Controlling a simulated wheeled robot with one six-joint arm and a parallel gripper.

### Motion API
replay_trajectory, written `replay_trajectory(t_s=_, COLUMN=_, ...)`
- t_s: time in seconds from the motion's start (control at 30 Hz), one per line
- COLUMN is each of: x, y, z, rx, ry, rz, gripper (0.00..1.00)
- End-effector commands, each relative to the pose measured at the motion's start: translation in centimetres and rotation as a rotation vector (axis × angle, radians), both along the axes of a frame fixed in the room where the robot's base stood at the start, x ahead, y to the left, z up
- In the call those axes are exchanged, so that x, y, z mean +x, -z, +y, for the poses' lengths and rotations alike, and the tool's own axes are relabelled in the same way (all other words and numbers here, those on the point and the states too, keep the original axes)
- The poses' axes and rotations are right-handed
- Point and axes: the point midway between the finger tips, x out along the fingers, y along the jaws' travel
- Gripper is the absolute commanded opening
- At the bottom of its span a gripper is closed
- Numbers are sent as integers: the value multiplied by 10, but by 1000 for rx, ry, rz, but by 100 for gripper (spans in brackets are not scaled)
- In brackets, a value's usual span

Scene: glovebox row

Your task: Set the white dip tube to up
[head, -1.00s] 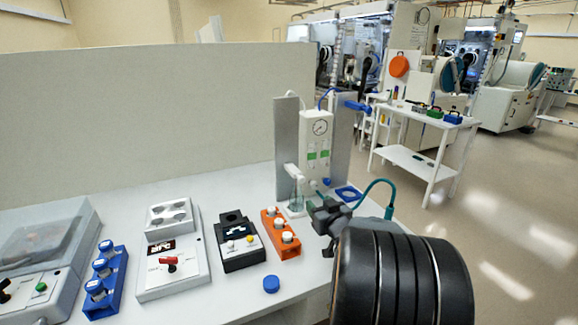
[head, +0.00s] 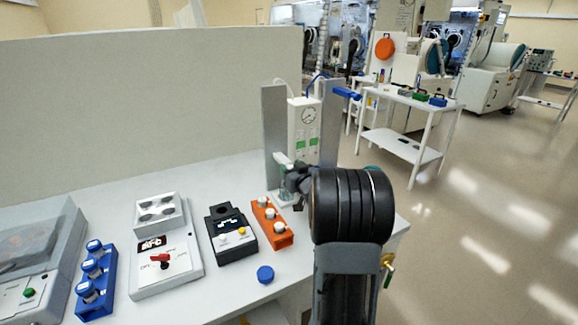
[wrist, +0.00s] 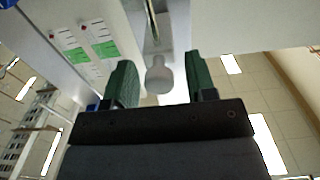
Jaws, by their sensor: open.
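The gas panel (head: 306,125), a white box with a round gauge and green labels, stands upright at the back right of the bench. What looks like the white dip tube's end (head: 283,158) shows at the panel's lower left, partly hidden by my arm. My gripper (head: 284,187) is right at it, low in front of the panel. In the wrist view my gripper (wrist: 161,84) has its two green fingers apart. A white rounded knob (wrist: 159,76), likely part of the dip tube, sits between them, with gaps at both sides. The glass vial below is mostly hidden.
An orange block with white-capped vials (head: 271,222), a black device (head: 232,235), a white switch box (head: 163,260) and a blue vial rack (head: 95,283) line the bench. A blue cap (head: 265,274) lies near the front edge. A grey post (head: 275,135) flanks the panel.

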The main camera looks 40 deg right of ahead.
Motion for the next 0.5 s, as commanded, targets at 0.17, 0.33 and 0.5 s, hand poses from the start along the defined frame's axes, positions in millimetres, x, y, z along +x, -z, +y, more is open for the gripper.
replay_trajectory(t_s=0.17, x=12, y=0, z=-2, rx=0, ry=1, rz=0, gripper=51)
replay_trajectory(t_s=0.33, x=15, y=0, z=-3, rx=1, ry=2, rz=1, gripper=51)
replay_trajectory(t_s=0.5, x=15, y=0, z=-3, rx=0, ry=2, rz=0, gripper=51)
